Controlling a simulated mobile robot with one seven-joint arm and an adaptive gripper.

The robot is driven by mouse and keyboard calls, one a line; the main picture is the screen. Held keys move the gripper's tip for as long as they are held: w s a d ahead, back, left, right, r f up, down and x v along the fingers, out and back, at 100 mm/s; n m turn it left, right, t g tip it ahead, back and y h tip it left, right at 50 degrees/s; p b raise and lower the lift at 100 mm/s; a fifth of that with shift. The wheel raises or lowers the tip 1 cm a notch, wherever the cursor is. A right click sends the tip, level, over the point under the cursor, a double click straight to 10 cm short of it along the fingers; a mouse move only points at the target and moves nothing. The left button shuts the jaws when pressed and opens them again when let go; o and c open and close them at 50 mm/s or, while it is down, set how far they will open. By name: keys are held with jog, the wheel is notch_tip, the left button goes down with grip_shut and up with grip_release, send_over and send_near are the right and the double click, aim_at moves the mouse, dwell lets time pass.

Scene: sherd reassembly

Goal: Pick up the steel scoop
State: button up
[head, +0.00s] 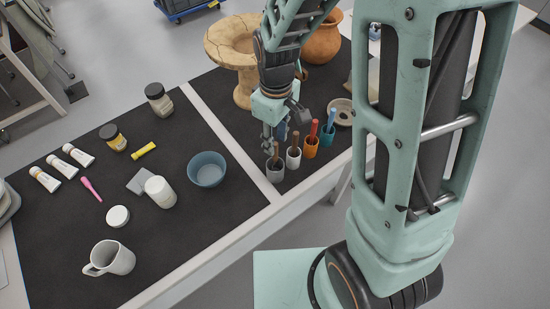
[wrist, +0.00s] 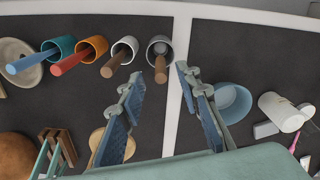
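No steel scoop head shows in either view, and I cannot tell which handle belongs to it. Several cups stand in a row, each with one handled tool in it. A grey cup (head: 274,172) holds a dark brown handle (wrist: 160,70). A white cup (head: 293,159) holds a brown handle (wrist: 113,63). An orange cup (head: 310,149) holds a red handle (wrist: 70,62). A teal cup (head: 327,140) holds a blue handle (wrist: 35,60). The tool ends are hidden in the cups. My gripper (wrist: 161,75) is open and empty, above and close to the grey cup, its fingers framing the dark brown handle in the wrist view.
A blue bowl (head: 207,168), white jar (head: 160,191), mug (head: 110,258) and paint tubes (head: 78,155) lie on the left mat. A tan pedestal vessel (head: 235,50) and a terracotta pot (head: 323,40) stand behind. A ring-shaped dish (head: 342,110) is beyond the teal cup.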

send_over(275, 161)
jog(key=f, duration=0.4)
jog(key=shift+w+f, duration=0.1)
jog(key=shift+w, duration=0.25)
grip_shut()
